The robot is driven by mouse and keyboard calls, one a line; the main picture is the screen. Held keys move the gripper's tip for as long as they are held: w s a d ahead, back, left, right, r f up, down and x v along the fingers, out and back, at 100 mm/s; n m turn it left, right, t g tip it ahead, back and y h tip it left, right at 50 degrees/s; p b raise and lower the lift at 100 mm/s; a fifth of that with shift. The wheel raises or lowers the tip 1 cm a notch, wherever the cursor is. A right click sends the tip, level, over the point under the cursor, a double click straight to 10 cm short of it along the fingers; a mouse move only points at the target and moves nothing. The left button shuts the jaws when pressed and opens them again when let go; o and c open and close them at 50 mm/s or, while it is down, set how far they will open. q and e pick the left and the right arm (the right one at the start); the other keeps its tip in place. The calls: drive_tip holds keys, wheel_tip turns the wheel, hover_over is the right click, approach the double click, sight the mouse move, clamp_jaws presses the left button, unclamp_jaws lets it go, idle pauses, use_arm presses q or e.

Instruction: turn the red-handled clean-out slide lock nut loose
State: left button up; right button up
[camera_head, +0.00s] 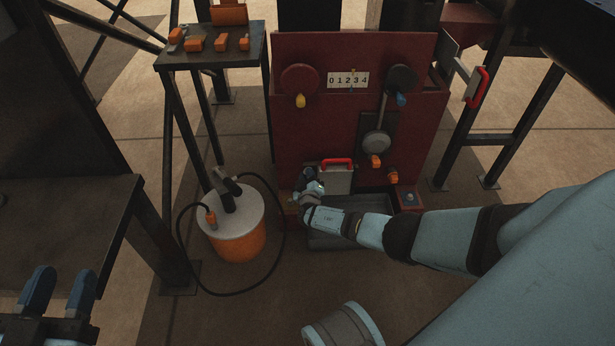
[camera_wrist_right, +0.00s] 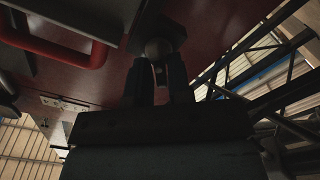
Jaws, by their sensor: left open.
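The clean-out slide (camera_head: 338,181) is a grey plate with a red handle (camera_head: 337,162), low on the front of the red press. The red handle also shows at the upper left of the right wrist view (camera_wrist_right: 60,50). A dark rounded knob, seemingly the lock nut (camera_wrist_right: 158,47), lies at the fingertips of my right gripper (camera_wrist_right: 160,75). The two fingers stand apart on either side of it; whether they grip it is unclear. In the head view my right gripper (camera_head: 308,187) is just left of the slide and largely hides the nut. My left gripper (camera_head: 58,292) is open and empty at lower left.
A grey tray (camera_head: 340,240) lies under my right arm. An orange drum (camera_head: 236,240) with a looping black hose (camera_head: 270,276) stands left of it. A small table (camera_head: 210,50) with orange pieces and a dark bench (camera_head: 60,225) are at left. A red press (camera_head: 330,130) carries dials and levers.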

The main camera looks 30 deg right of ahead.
clamp_jaws()
drive_tip(key=shift+n, duration=0.3)
drive_tip(key=n, duration=0.5)
drive_tip(key=shift+a+f, duration=0.1)
drive_tip(key=shift+f, duration=0.1)
drive_tip(key=n, duration=0.3)
drive_tip(key=shift+f+n, duration=0.1)
drive_tip(key=shift+n, duration=0.3)
drive_tip(key=n, duration=1)
drive_tip(key=shift+f, duration=0.3)
drive_tip(key=shift+n, duration=0.5)
